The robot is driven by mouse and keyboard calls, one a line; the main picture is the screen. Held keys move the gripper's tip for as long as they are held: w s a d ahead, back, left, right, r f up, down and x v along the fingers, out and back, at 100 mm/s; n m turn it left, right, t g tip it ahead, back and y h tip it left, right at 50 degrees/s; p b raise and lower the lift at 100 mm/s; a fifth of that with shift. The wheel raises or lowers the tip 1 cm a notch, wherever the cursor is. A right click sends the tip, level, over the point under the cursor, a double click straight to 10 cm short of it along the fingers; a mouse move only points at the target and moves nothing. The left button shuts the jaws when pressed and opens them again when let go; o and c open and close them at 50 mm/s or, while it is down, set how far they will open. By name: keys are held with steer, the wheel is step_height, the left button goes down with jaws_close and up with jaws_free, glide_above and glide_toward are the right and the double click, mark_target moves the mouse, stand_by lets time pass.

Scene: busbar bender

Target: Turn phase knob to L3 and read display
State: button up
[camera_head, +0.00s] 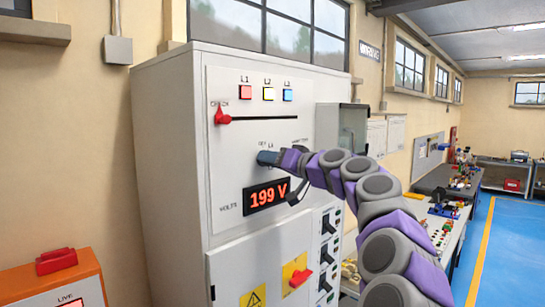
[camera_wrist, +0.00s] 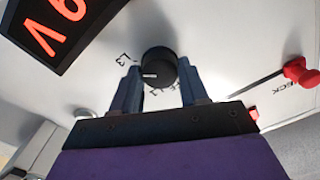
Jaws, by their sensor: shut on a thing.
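The black round phase knob (camera_wrist: 158,68) sits on the white panel in the wrist view. A small white mark is on the knob's left part, and an L3 label (camera_wrist: 123,60) is printed to its left. I cannot tell exactly which label the mark points at. My gripper (camera_wrist: 159,70) has its two blue fingers on either side of the knob, closed on it. In the head view my gripper (camera_head: 266,158) is at the panel and hides the knob. The display (camera_head: 267,196) reads 199 V in red digits; part of it shows upside down in the wrist view (camera_wrist: 62,28).
The grey cabinet (camera_head: 165,180) carries L1, L2 and L3 lamps (camera_head: 268,94) and a red lever (camera_head: 222,117) above the knob. An orange box (camera_head: 40,285) stands at lower left. Workbenches and blue floor (camera_head: 510,240) lie right.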

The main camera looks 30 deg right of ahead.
steer(key=shift+m, duration=0.6)
steer(key=shift+p, duration=0.3)
steer(key=o, duration=1.1)
steer(key=shift+d, duration=0.2)
steer(key=shift+c, duration=0.2)
steer(key=shift+s, duration=0.15)
steer(key=b+v, duration=0.2)
steer(key=v, duration=1.5)
steer(key=shift+d, duration=0.2)
